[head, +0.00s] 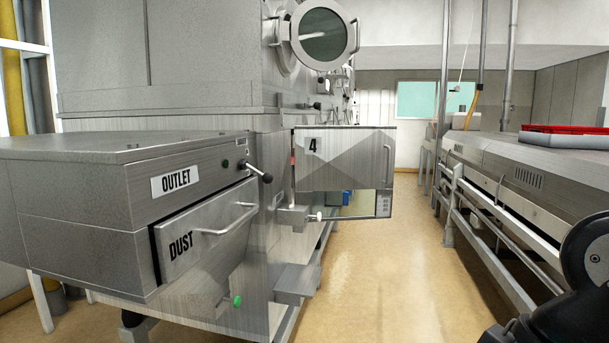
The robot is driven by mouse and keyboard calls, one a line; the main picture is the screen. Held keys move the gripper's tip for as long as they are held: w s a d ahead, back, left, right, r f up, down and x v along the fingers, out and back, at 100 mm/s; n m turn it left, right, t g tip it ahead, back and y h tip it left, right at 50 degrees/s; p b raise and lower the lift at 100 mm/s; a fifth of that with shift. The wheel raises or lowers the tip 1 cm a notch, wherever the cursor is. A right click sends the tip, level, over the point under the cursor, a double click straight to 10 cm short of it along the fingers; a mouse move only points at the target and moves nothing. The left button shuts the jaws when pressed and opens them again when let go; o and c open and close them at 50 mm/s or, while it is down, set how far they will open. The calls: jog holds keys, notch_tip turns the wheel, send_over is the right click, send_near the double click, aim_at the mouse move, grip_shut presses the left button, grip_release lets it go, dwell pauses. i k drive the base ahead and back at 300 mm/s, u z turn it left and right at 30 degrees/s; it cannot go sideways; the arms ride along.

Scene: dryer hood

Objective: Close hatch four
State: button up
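Hatch four (345,172) is a flat brushed-metal door marked "4", with a vertical bar handle (387,165) near its right edge. It stands open, sticking out from the side of the large metal dryer (190,60) into the aisle, with its numbered face towards me. The opening behind it is mostly hidden by the door. A small latch with a white knob (318,216) sits just below the door's lower left. My gripper is not in view; only black parts of my arm show at the lower right.
A metal conveyor-like bench (510,185) with a red tray (565,129) lines the right. The tan floor (385,270) between is clear.

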aim_at(344, 157)
jog(key=u, duration=0.05)
jog(key=i, duration=0.3)
jog(key=u, duration=0.05)
jog(key=k, duration=0.65)
jog(key=z, duration=0.75)
jog(key=i, duration=2.05)
jog(key=u, duration=0.85)
